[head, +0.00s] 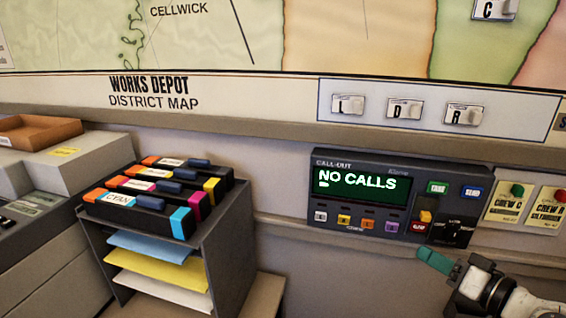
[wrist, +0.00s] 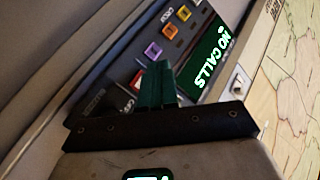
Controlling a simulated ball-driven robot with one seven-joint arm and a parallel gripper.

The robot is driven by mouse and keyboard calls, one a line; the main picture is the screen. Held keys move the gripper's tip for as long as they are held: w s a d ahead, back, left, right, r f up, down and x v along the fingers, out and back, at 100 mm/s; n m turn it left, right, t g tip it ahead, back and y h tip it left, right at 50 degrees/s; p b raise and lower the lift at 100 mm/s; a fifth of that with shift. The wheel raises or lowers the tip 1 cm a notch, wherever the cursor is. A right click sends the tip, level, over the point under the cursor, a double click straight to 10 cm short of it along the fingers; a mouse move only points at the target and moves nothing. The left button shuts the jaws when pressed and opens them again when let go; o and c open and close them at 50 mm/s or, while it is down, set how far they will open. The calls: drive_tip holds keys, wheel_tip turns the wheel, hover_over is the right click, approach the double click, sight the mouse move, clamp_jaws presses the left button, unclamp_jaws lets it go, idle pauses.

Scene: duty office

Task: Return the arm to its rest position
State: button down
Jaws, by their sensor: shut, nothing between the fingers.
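My gripper (head: 437,264) is at the lower right of the head view, its green fingers together and empty. It is in front of the lower edge of the call-out panel (head: 322,204), which reads "NO CALLS". In the wrist view the shut green fingers (wrist: 157,85) point at the panel (wrist: 143,52) and cover part of its button row. I cannot tell whether the fingertips touch the panel. My arm comes in from the bottom right corner.
A rack (head: 233,225) with several toner boxes and coloured paper stands left of the panel. A district map (head: 230,95) with lettered tags covers the wall above. Crew cards (head: 503,207) hang right of the panel. A brown tray (head: 38,133) lies far left.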

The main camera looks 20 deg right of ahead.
drive_tip(key=s+a+f+n+g, duration=0.1)
drive_tip(key=s+a+f+g, duration=0.4)
drive_tip(key=f, duration=0.4)
drive_tip(key=s+a+f+n+g, duration=0.1)
drive_tip(key=s+a+f+g, duration=0.2)
drive_tip(key=a+f, duration=0.5)
drive_tip(key=s+a+f+n+g+h, duration=0.1)
drive_tip(key=s+f+g, duration=0.2)
drive_tip(key=s, duration=0.5)
drive_tip(key=s+f+n+g+h, duration=0.1)
drive_tip(key=s+f+g+h, duration=0.1)
drive_tip(key=s+f+g, duration=0.2)
drive_tip(key=s+f, duration=0.2)
drive_tip(key=s, duration=0.2)
drive_tip(key=shift+a+n, duration=0.35)
drive_tip(key=shift+n, duration=0.05)
